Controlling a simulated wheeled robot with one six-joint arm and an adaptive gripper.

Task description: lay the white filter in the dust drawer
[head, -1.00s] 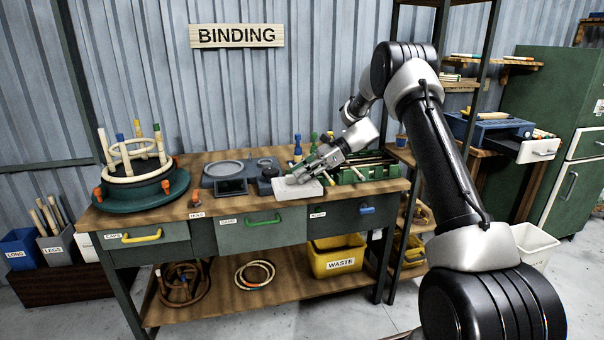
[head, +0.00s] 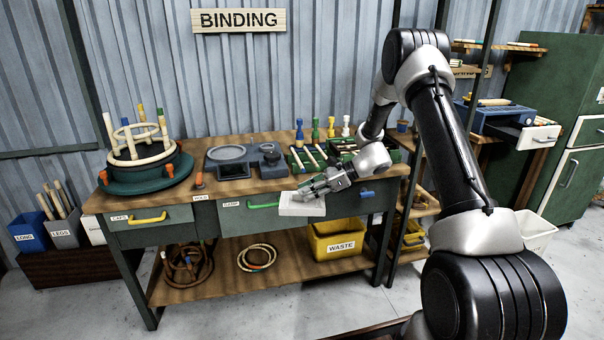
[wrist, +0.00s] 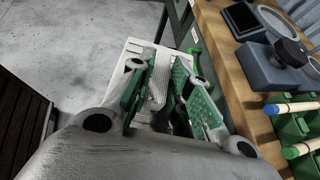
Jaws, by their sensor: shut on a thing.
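The white filter (head: 301,206) is a pale flat slab at the bench's front edge, in front of the drawer fronts and apart from the floor. My gripper (head: 314,188) is shut on it from above. In the wrist view my gripper (wrist: 160,78) covers much of the filter (wrist: 126,52), with floor behind it. Far to the right in the head view, a drawer (head: 540,137) with a white front and an orange handle stands pulled out from a blue machine. I cannot read a label on it, and little of its inside shows.
The wooden bench (head: 222,197) carries a round green jig (head: 142,172), a grey fixture (head: 235,170) and green racks with sticks. A shelf post (head: 437,125) stands between bench and blue machine (head: 494,120). A yellow waste bin (head: 338,240) sits below.

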